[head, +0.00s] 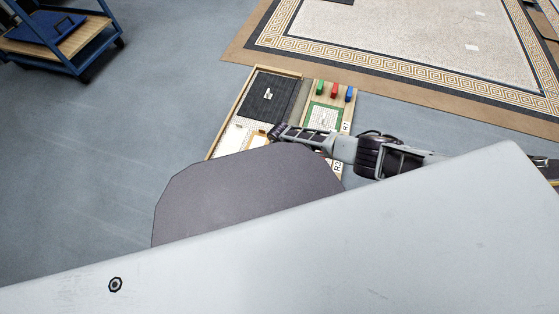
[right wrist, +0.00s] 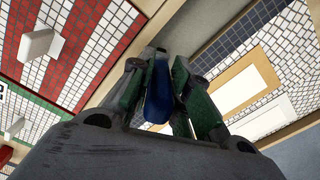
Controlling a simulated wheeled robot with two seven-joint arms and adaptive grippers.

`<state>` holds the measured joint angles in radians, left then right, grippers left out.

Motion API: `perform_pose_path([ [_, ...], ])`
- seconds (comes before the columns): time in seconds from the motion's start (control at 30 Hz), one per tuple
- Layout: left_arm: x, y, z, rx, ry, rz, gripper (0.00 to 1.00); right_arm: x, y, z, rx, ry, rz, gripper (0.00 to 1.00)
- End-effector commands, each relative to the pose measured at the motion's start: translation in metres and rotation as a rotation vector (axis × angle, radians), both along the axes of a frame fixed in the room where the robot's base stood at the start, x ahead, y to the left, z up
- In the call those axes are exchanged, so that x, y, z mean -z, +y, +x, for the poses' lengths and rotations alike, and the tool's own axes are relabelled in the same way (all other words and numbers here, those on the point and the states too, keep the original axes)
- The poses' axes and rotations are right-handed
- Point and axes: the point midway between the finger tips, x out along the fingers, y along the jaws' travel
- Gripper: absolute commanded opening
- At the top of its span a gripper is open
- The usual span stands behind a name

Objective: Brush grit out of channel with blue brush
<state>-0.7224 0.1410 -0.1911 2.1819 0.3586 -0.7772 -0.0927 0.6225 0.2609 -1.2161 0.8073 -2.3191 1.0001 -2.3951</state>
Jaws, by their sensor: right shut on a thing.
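In the right wrist view, my right gripper (right wrist: 158,72) is shut on a blue piece (right wrist: 158,95), which looks like the blue brush's handle. Its bristles are hidden. I cannot make out grit. The grey strip (head: 301,96) also shows there, beside a dark mosaic area. My left gripper is not in view.
Upright green (head: 319,87), red (head: 334,90) and blue (head: 349,94) pieces stand on the board at the frame's right. A bordered mosaic floor (head: 420,45) lies behind. A blue cart (head: 65,35) stands far left. Grey floor (head: 130,110) at left is clear.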

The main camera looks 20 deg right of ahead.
Motion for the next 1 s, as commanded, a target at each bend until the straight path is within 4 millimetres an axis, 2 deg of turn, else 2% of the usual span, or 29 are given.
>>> perform_pose_path([
  [1.0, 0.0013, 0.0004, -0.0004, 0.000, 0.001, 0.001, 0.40, 0.0079, 0.0007, 0.0004, 0.001, 0.001, 0.001, 0.00],
])
